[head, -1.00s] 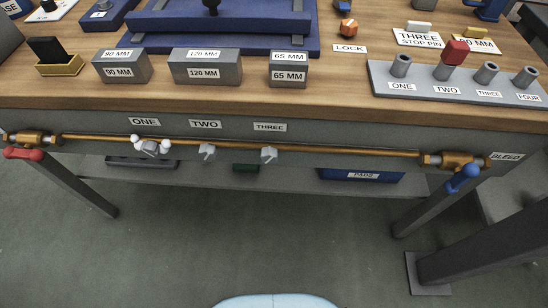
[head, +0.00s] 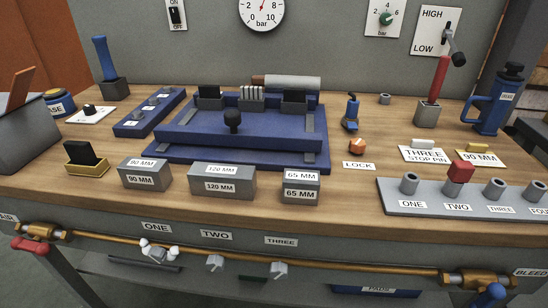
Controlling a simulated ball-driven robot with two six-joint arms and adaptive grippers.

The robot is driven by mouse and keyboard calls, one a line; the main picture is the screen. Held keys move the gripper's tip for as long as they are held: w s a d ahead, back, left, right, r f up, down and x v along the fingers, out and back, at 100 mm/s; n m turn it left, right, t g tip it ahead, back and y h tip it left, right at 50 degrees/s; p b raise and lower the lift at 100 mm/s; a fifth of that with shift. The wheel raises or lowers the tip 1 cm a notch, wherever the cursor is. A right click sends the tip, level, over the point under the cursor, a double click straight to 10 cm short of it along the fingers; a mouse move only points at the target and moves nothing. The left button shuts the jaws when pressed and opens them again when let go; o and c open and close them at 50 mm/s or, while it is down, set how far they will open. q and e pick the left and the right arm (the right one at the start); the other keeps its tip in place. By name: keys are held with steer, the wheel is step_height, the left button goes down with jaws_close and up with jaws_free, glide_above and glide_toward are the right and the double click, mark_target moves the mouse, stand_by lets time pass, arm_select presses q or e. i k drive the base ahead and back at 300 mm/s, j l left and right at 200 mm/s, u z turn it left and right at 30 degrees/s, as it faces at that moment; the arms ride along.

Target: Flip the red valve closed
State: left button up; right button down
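The red valve is a brass valve body (head: 40,232) at the left end of the brass pipe, with a red handle (head: 30,245). It sits on the front of the bench beside a partly cut-off label ending in "AIR". The red handle lies roughly along the pipe, just below the body. Neither of my grippers shows in the head view.
The brass pipe (head: 240,254) runs along the bench front, with small valves under labels ONE, TWO and THREE. A brass valve (head: 478,280) with a blue handle (head: 490,296) is at the right end, by BLEED. Blocks and a blue fixture (head: 240,135) stand on the wooden top (head: 345,200).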

mark_target(42, 249)
steer(key=u, duration=1.75)
